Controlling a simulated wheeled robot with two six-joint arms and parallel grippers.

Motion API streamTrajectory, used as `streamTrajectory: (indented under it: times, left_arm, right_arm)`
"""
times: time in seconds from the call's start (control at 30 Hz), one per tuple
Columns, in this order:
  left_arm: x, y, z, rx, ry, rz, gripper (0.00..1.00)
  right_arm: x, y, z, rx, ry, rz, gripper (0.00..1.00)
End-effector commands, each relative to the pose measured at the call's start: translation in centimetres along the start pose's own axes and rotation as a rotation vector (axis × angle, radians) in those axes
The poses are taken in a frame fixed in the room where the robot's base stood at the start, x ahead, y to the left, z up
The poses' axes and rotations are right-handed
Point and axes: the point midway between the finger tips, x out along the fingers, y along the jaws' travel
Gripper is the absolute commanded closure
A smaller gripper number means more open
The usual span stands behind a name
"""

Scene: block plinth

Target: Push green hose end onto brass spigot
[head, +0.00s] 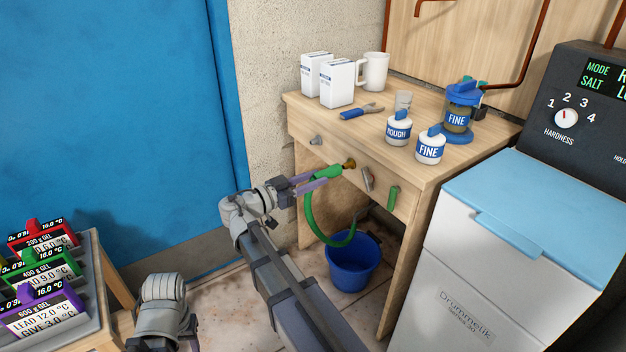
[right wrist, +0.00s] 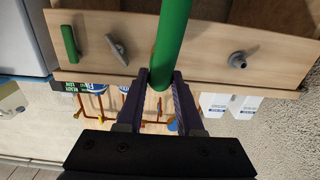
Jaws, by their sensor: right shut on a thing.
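The green hose (head: 313,221) hangs in a loop from my right gripper (head: 314,180) towards the blue bucket. My right gripper is shut on the hose near its end (head: 328,171), with purple fingers on either side. In the right wrist view the green hose (right wrist: 173,40) runs between the fingers (right wrist: 160,88). The brass spigot (head: 350,163) sticks out of the bench front, right at the hose end. I cannot tell whether the end is around it or only against it.
A grey knob (head: 367,179) and a green handle (head: 393,199) sit right of the spigot. The blue bucket (head: 352,262) stands below. The bench top (head: 440,107) holds cartons, a mug, pliers and jars. A white cabinet (head: 480,270) is close on the right.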

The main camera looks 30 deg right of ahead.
Motion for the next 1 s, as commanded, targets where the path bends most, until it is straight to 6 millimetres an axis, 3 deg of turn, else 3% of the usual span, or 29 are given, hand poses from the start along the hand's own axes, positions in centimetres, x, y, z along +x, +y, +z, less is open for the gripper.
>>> streamTrajectory:
  times: [1.0]
  left_arm:
    - [0.0, 0.0, 0.0, 0.000, 0.000, 0.000, 0.50]
  right_arm:
    - [1.5, 0.0, 0.0, 0.000, 0.000, 0.001, 1.00]
